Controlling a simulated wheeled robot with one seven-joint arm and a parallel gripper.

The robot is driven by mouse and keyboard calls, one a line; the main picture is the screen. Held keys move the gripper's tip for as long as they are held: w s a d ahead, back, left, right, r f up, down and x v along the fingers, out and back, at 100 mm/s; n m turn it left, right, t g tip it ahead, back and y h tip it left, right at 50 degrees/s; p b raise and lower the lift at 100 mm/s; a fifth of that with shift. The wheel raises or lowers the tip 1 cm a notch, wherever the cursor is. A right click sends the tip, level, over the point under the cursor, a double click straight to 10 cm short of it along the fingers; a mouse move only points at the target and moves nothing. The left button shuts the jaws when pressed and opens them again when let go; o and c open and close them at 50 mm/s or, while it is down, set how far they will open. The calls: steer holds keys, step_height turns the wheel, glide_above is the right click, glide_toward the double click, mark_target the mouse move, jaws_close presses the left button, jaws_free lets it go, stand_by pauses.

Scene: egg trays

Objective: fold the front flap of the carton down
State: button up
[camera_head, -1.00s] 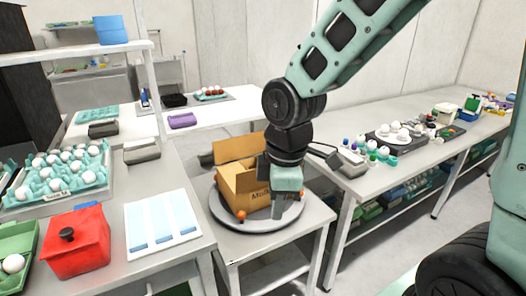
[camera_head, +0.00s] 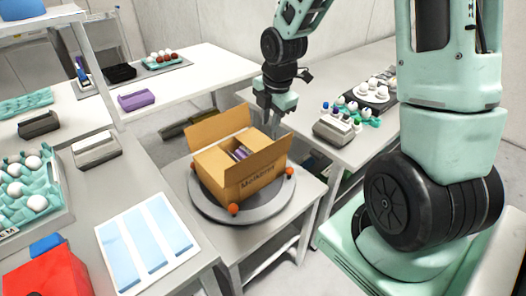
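The brown cardboard carton (camera_head: 258,180) sits on a round grey turntable (camera_head: 210,207) on a small table. Its back flap (camera_head: 218,126) stands up. The printed front side faces the camera, and its upper edge rises above the opening; I cannot tell where wall ends and front flap begins. Dark and purplish contents show inside. My gripper (camera_head: 272,122) points down at the carton's far right corner, partly behind its edge. Its fingertips are too small and hidden to tell whether they are open or touching the cardboard.
Small orange balls (camera_head: 233,209) sit at the carton's lower corners. A left table holds an egg tray (camera_head: 62,214), a blue-striped white sheet (camera_head: 146,241) and a red box (camera_head: 50,277). The right bench holds a grey rack (camera_head: 335,131) close to my gripper.

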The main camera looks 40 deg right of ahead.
mark_target(265, 154)
steer(key=f, duration=0.4)
steer(key=w+f, duration=0.1)
steer(key=f, duration=0.3)
steer(key=w+f, duration=0.1)
steer(key=f, duration=0.4)
steer(key=shift+w, duration=0.1)
jaws_close()
stand_by(0.9)
